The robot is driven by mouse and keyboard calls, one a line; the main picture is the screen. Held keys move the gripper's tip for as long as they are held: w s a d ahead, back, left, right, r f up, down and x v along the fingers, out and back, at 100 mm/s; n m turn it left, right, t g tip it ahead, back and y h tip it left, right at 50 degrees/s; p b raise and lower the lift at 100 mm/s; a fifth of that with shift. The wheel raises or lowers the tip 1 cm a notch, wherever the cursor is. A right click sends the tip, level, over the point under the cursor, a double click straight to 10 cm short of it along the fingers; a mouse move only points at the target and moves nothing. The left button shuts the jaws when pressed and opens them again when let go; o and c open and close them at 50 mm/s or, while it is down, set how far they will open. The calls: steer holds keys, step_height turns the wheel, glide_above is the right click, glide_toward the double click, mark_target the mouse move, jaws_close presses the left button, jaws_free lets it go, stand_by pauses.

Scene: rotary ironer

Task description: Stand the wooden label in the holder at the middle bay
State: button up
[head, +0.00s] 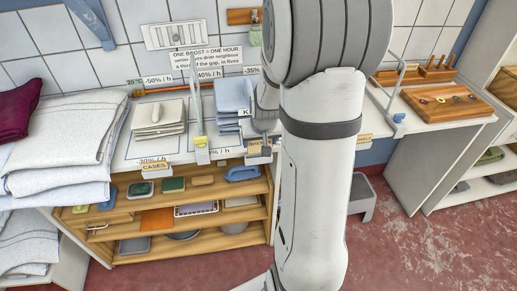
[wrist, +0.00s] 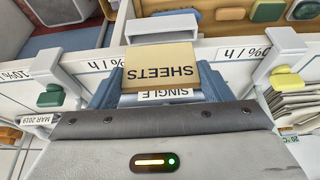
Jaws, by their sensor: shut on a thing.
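My gripper (head: 265,127) points down at the shelf's front edge. The pale holder of the middle bay (wrist: 160,27) lies right against the label's lower edge in the wrist view. I cannot tell whether the label's foot is inside its slot. A SINGLE print (wrist: 165,94) shows behind the label.
A divider with a yellow clip (wrist: 285,75) and one with a green clip (wrist: 50,97) flank the label. The CASES label (head: 155,167) stands in the left bay, below folded cream linen (head: 158,117). Folded blue linen (head: 233,95) lies behind my gripper. My arm hides much of the right side.

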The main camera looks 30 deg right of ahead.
mark_target(259, 151)
steer(key=shift+a+f, duration=0.2)
steer(key=shift+f, duration=1.8)
steer(key=shift+f, duration=0.15)
steer(key=o, duration=1)
steer(key=shift+c, duration=0.2)
